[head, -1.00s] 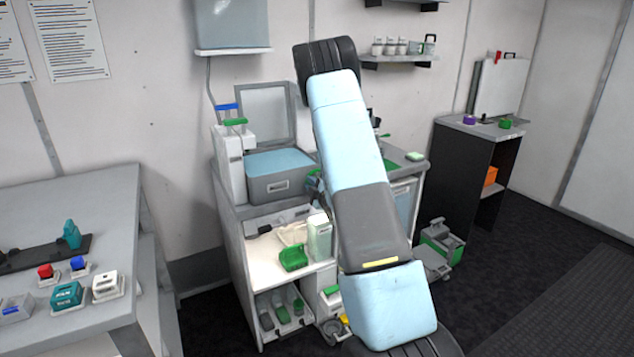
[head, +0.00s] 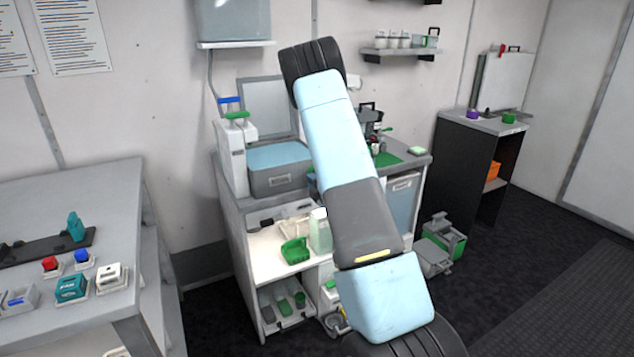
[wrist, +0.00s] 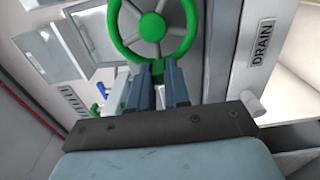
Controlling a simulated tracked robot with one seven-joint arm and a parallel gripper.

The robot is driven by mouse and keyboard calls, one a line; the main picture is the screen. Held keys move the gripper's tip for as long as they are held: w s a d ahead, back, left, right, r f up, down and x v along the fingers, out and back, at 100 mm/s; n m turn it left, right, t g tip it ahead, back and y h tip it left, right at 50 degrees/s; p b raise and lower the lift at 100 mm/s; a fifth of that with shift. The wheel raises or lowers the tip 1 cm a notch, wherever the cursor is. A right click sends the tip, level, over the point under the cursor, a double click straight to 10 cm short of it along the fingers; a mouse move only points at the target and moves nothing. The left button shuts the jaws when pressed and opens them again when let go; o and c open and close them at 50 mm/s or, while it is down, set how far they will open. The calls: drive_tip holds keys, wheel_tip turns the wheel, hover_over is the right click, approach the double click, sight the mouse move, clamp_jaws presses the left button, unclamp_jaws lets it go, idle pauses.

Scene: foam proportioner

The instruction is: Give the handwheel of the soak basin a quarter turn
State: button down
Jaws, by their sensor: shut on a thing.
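The green handwheel (wrist: 153,28) fills the top middle of the wrist view, a ring with spokes and a round hub. My gripper (wrist: 159,68) is at the lower edge of its rim, its two dark fingers closed on the rim there. The fingertips partly cover that stretch of rim. A "DRAIN" label (wrist: 262,43) is on the pale panel to the right of the wheel. In the head view my arm hides the gripper and the handwheel. I cannot tell for sure which body there is the soak basin.
A grey box with blue contents and a raised lid (head: 278,180) stands on the white cabinet, left of my arm. A green tray (head: 295,250) lies on its shelf. A grey table (head: 100,185) is at left, a black stand (head: 463,170) at right.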

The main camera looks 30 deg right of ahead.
drive_tip(key=shift+w+a+f, duration=0.1)
drive_tip(key=shift+w+a, duration=0.05)
drive_tip(key=shift+a, duration=0.35)
drive_tip(key=c, duration=1.2)
unclamp_jaws()
drive_tip(key=shift+o, duration=0.6)
drive_tip(key=shift+d, duration=0.25)
drive_tip(key=s, duration=1.3)
drive_tip(key=shift+s+d, duration=0.2)
drive_tip(key=shift+s, duration=0.2)
drive_tip(key=shift+w, duration=0.1)
